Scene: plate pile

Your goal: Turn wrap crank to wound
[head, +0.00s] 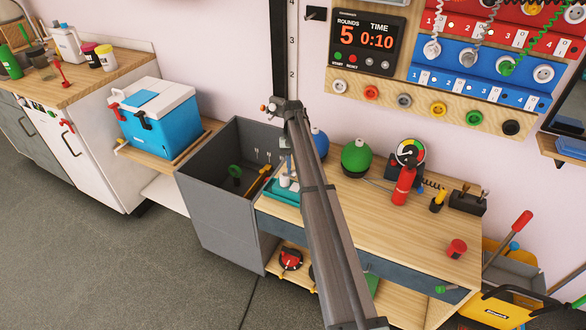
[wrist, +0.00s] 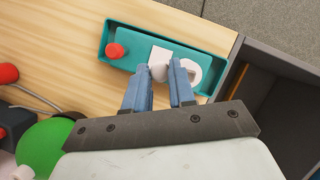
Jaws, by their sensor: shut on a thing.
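The wrap crank is a teal tray-like unit (wrist: 132,68) on the wooden bench; it also shows in the head view (head: 279,196), partly behind my arm. It carries a red knob (wrist: 116,51) at its left end, a white block near the middle and a white round roll (wrist: 194,68) at the right. My gripper (wrist: 158,68) is over the unit with its two blue-grey fingers on either side of a pale round knob (wrist: 158,73). It is shut on this knob, which I take to be the crank's handle. In the head view my gripper (head: 288,168) is largely hidden by my arm.
A grey open bin (head: 220,160) adjoins the bench's left end. A green round weight (head: 356,156), a red pump with a gauge (head: 404,180) and a red cup (head: 456,248) stand on the bench. The bench front right of my arm is mostly clear.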

